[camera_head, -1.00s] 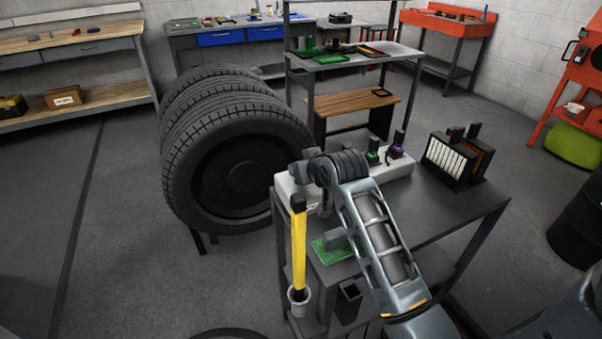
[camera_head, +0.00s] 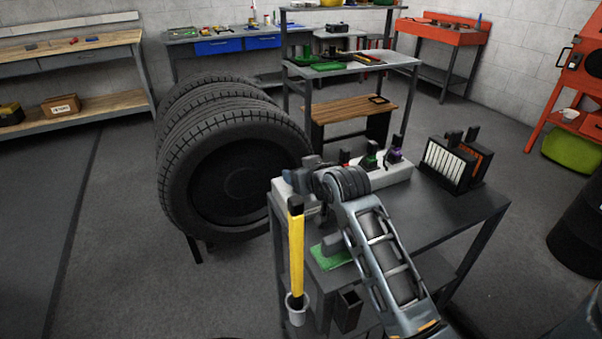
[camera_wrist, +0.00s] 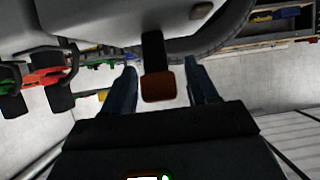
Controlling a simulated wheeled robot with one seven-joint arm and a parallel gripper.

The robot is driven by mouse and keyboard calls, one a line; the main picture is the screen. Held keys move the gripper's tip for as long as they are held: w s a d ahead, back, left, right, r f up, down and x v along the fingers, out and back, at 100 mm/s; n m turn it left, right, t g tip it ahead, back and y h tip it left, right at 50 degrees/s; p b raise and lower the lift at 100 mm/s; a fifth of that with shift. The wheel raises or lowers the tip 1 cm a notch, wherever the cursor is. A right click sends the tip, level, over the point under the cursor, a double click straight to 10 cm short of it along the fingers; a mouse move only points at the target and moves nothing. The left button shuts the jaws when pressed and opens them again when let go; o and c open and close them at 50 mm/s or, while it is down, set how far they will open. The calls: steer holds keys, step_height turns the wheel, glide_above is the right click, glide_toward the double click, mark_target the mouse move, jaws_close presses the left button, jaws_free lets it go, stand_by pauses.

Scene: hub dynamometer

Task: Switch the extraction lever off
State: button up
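A pale control box (camera_head: 397,170) stands on the dark bench, with levers on top. A red-based lever (camera_head: 344,158), a green-based lever (camera_head: 370,160) and a purple-based lever (camera_head: 394,155) show in the head view. In the wrist view a dark lever with a brown-orange end (camera_wrist: 158,86) stands out from the pale box between my fingers. My gripper (camera_wrist: 161,72) is open around it, with a visible gap on both sides. The red-based lever (camera_wrist: 45,77) is to the left there. No readable label shows which lever is extraction. In the head view my wrist hides the box's left part.
A yellow-handled tool (camera_head: 296,250) stands in a white cup at the bench's front left. Large tyres (camera_head: 235,165) stand close behind it. Bare bench top (camera_head: 440,205) lies before the rack.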

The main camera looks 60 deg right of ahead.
steer(key=v, duration=0.7)
steer(key=shift+s+a, duration=0.25)
steer(key=shift+s, duration=0.05)
steer(key=shift+r, duration=0.1)
stand_by(0.5)
